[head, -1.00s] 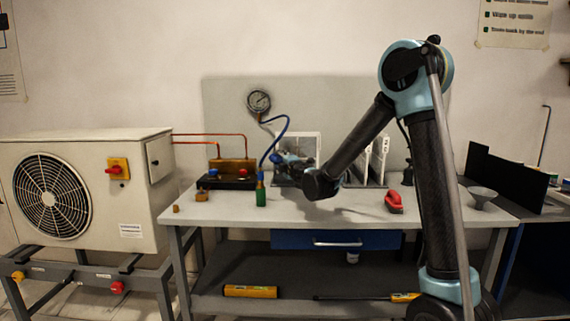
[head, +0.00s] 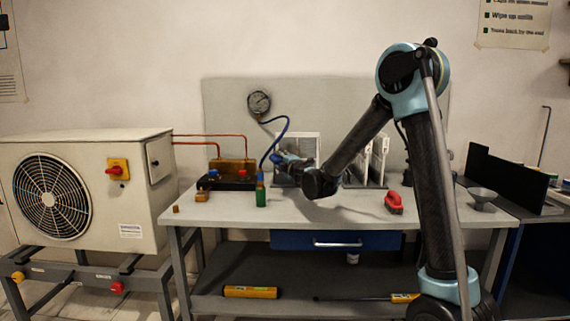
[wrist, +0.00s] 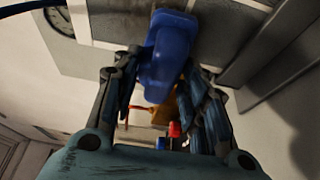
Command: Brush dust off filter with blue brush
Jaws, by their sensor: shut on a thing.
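My gripper (wrist: 163,90) is shut on the blue brush (wrist: 166,55), which stands up between its fingers. In the head view my gripper (head: 290,162) is small and partly hidden by my arm, in front of a white-framed panel that looks like the filter (head: 309,140). In the wrist view the filter's grey face (wrist: 215,25) lies behind the top of the brush. The brush overlaps this face in the picture. I cannot tell whether its bristles touch it, or how much dust is there.
A green bottle (head: 261,195) stands on the bench (head: 330,212) left of my gripper, near a blue hose (head: 284,130) from the gauge (head: 259,103). More white-framed panels (head: 379,160) stand behind my arm.

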